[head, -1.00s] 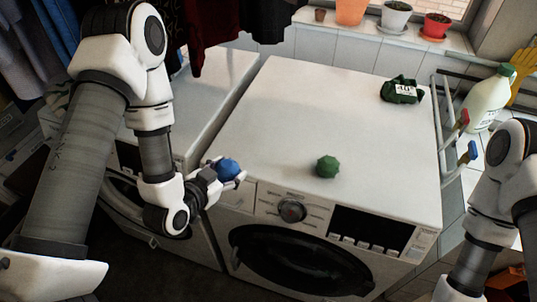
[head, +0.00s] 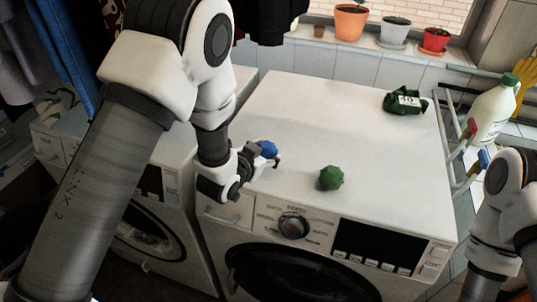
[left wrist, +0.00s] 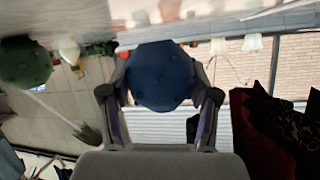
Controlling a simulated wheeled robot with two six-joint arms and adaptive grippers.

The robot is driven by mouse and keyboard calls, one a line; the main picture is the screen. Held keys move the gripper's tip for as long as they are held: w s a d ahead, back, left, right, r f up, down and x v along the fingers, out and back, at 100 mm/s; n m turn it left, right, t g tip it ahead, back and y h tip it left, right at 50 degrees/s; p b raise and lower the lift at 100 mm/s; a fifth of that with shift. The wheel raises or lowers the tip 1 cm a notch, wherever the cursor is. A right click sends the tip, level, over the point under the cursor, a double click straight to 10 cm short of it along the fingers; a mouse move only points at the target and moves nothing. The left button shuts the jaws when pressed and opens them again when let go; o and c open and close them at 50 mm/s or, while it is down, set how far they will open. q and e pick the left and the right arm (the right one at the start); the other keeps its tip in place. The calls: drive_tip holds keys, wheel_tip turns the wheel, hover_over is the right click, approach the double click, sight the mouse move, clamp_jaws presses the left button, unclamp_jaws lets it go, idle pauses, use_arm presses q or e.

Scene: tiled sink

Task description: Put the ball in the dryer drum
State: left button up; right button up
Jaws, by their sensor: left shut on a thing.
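A blue ball (head: 267,149) is held in my left gripper (head: 266,157), just above the left part of the right machine's white top. In the left wrist view the blue ball (left wrist: 160,75) sits between the two fingers. A green knobbly ball (head: 331,177) rests on the same top near its front edge, right of my left gripper; it also shows in the left wrist view (left wrist: 24,62). The right machine has a dark round front door (head: 300,272), cut off at the bottom. I cannot tell which machine is the dryer. My right gripper is out of view.
A second machine with a round door (head: 150,230) stands on the left, partly behind my left arm. A dark green packet (head: 404,102) lies at the top's back right. A rack (head: 452,135) and a white bottle (head: 492,112) stand right. Clothes hang above left.

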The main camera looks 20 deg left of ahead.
use_arm(q)
drive_tip(key=f+p, duration=0.1)
drive_tip(key=f, duration=0.2)
drive_tip(key=shift+w+d+p, duration=0.15)
drive_tip(key=shift+w+p, duration=0.15)
drive_tip(key=shift+p, duration=0.1)
drive_tip(key=shift+f, duration=0.2)
drive_tip(key=o, duration=1.2)
drive_tip(key=shift+c, duration=0.2)
